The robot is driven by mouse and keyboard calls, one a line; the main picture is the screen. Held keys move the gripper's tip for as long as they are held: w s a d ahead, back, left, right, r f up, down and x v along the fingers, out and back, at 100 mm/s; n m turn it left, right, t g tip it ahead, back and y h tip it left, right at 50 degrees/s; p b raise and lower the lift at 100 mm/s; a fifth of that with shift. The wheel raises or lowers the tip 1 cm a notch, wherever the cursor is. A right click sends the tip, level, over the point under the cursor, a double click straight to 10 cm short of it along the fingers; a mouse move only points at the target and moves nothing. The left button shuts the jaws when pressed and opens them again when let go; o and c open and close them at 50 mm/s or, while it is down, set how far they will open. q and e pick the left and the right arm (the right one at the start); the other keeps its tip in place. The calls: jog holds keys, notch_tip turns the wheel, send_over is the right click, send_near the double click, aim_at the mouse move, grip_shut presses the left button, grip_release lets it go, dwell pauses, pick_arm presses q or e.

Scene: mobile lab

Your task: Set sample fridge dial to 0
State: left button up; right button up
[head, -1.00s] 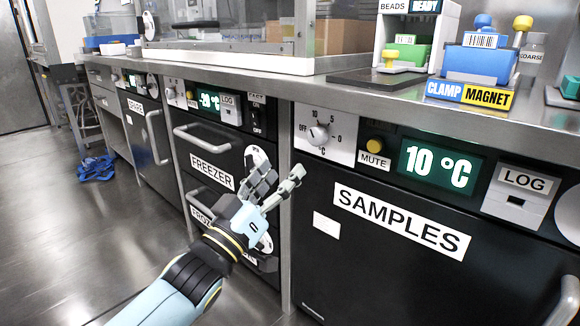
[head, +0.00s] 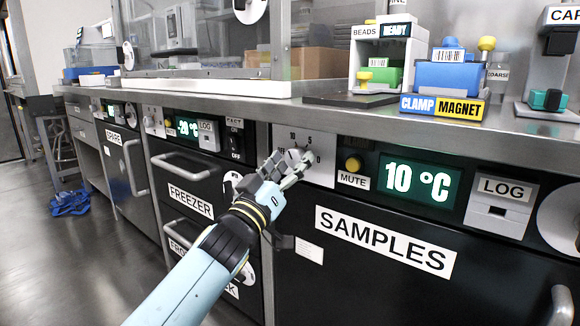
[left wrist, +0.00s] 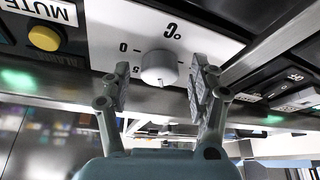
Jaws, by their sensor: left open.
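The sample fridge, labelled SAMPLES (head: 385,243), has a white dial panel (head: 318,168) at its upper left, and its green display (head: 418,181) reads 10 °C. In the head view my left gripper (head: 285,168) is in front of the panel and hides most of the knob. In the left wrist view the panel appears upside down, with a 0 and °C readable. There the pale round dial knob (left wrist: 159,68) lies between the fingers of my open left gripper (left wrist: 162,85), with a gap on each side. The pointer's direction is unclear. My right gripper is out of view.
The yellow MUTE button (head: 354,164) is just right of the dial panel. The metal bench edge (head: 300,112) runs above it. The freezer (head: 190,200) with its bar handles is to the left. Open floor (head: 90,260) lies at the lower left.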

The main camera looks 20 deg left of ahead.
pick_arm(q)
jog(key=c, duration=1.2)
jog(key=shift+o, duration=0.2)
